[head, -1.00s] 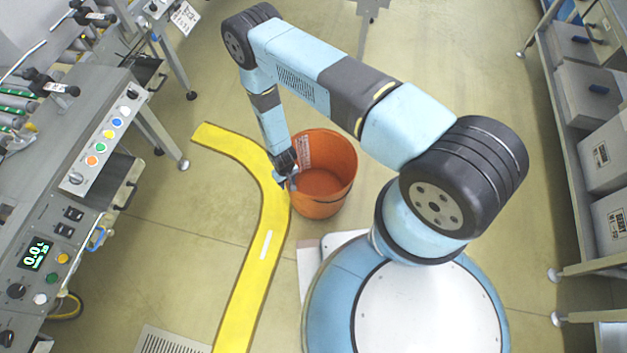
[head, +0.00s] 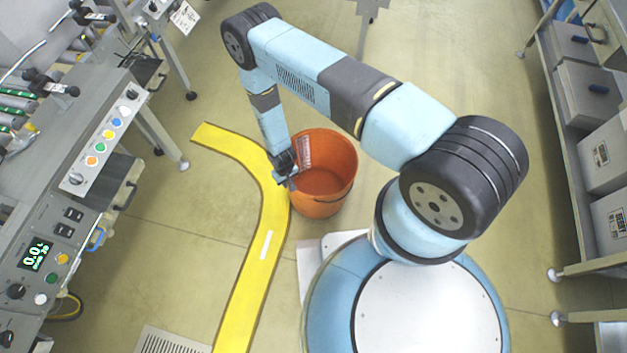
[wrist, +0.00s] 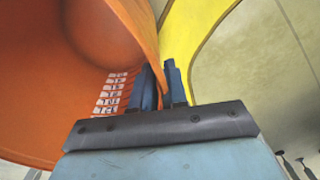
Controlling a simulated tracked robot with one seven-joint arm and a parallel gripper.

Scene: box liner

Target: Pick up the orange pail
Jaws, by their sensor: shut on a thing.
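The orange pail (head: 326,172) stands upright on the floor in the head view, just beside the yellow floor strip. My gripper (head: 288,180) is at its left rim, pointing down. In the wrist view the pail (wrist: 60,75) fills the left side, with a white printed label inside its wall. The two fingers of my gripper (wrist: 163,85) are on either side of the pail's wall, shut on it. The far outside of the pail is hidden.
A yellow floor strip (head: 262,245) curves past the pail's left side. A grey control bench (head: 75,190) stands at the left and a shelf with grey boxes (head: 600,150) at the right. The floor beyond the pail is mostly clear.

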